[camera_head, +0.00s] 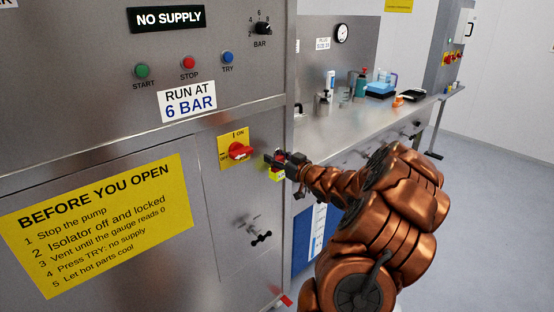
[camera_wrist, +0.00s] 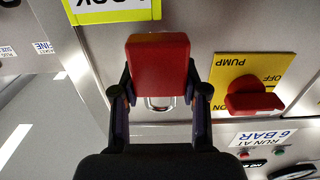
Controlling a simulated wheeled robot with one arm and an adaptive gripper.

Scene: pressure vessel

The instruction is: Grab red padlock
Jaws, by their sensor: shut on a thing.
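The red padlock (camera_wrist: 158,62) fills the space between the two fingers of my gripper (camera_wrist: 160,88) in the wrist view. The fingers are shut on its sides, and its metal shackle (camera_wrist: 158,104) shows between them, towards the palm. In the head view my gripper (camera_head: 279,163) is at the right edge of the grey cabinet, just right of the red isolator switch. Only a little of the padlock's red shows there, mostly hidden by the gripper. I cannot tell whether the padlock still touches its hanging place.
The red isolator switch (camera_head: 240,151) on its yellow plate stands close to the left of my gripper; it also shows in the wrist view (camera_wrist: 252,100). A yellow label (camera_wrist: 112,10) is close beside the padlock. A steel bench (camera_head: 350,128) with several items runs behind my arm.

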